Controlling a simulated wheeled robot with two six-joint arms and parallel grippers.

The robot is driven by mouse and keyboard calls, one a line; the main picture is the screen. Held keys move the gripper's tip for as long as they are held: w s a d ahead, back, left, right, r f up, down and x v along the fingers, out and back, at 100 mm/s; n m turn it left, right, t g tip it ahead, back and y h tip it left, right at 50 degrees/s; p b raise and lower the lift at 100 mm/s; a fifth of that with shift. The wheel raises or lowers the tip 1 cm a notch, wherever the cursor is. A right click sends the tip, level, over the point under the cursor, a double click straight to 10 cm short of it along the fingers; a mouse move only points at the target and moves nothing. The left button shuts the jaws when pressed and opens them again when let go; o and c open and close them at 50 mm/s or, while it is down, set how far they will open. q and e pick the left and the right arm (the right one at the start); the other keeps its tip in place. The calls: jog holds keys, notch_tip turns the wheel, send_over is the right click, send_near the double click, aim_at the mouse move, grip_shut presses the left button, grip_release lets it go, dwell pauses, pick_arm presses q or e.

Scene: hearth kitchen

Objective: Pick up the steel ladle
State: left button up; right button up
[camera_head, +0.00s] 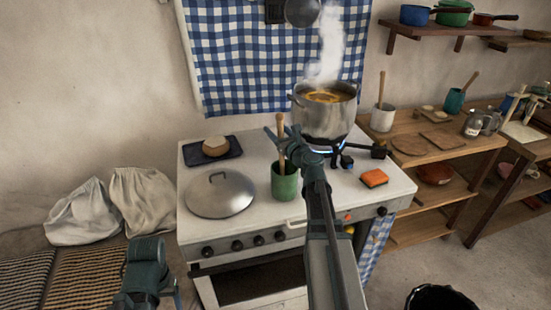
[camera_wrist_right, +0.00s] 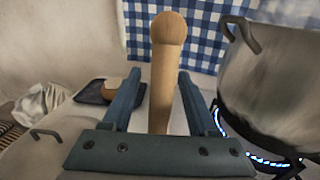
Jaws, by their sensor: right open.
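My right gripper (camera_head: 281,145) is open above the green cup (camera_head: 285,182) on the stove. An upright wooden handle (camera_wrist_right: 165,75) stands between its open fingers; the fingers look apart from it. In the head view the handle (camera_head: 280,126) rises from the cup, whose inside hides its lower end, so I cannot tell what utensil it is. A round steel thing (camera_head: 303,12), perhaps a ladle or pan, hangs on the wall at the top edge, cut off by the frame. My left gripper (camera_head: 152,282) is low at the left; its jaws are unclear.
A steaming steel pot (camera_head: 324,112) stands on a lit blue burner right beside my right gripper. A steel lid (camera_head: 219,194), a dark tray (camera_head: 190,155) with a bun and an orange sponge (camera_head: 374,178) are on the stove top (camera_head: 250,140). Wooden shelves (camera_head: 410,165) stand at right.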

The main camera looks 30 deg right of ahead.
jog(key=shift+w, duration=0.2)
jog(key=shift+s, duration=0.15)
jog(key=shift+c, duration=0.2)
grip_shut()
jog(key=shift+r, duration=0.2)
